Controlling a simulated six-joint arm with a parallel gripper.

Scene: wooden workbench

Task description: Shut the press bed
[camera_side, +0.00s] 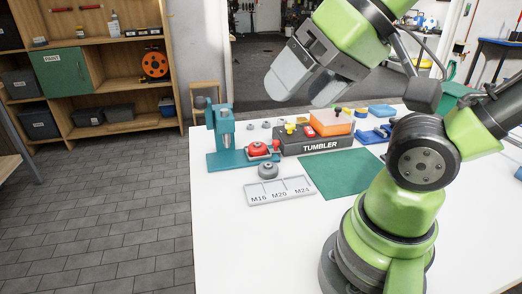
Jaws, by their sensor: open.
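A teal press (222,135) stands upright at the far left corner of the white table, on a flat teal base. A red part (258,149) sits low beside the press's right side. It may belong to the press bed, but I cannot tell how far out the bed is. My gripper (300,92) is raised in the air above and to the right of the press, in front of the doorway. Its grey fingers are open, and nothing shows between them. It is well apart from the press.
A dark tumbler (320,147) with an orange box (331,122) is right of the press. A grey round part (267,170) stands behind a labelled tray (280,191). A green mat (338,174) lies to the right; blue items (374,135) sit behind it. The front left table is clear.

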